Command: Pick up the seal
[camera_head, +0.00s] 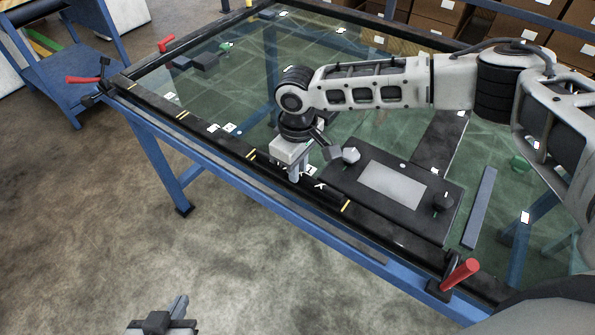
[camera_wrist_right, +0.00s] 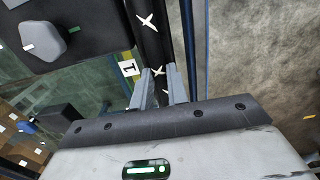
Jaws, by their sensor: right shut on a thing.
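The seal looks like a black strip (camera_head: 328,194) with small white marks, lying along the front edge of the glass frame on the blue trolley. It also shows as a dark band (camera_wrist_right: 151,45) in the right wrist view. My right gripper (camera_head: 296,176) points down at the front edge. Its two fingers (camera_wrist_right: 158,82) straddle the dark strip and are shut on it. The gripper body hides part of the strip. My left gripper (camera_head: 172,312) is low in the head view, away from the trolley, cut off by the bottom edge; its opening is unclear.
A black box with a grey panel (camera_head: 390,185) lies on the glass beside my right gripper. Red clamp handles stand at the corners, one at front right (camera_head: 461,273) and one at left (camera_head: 84,80). Cardboard boxes (camera_head: 440,12) stand behind. The floor at front left is clear.

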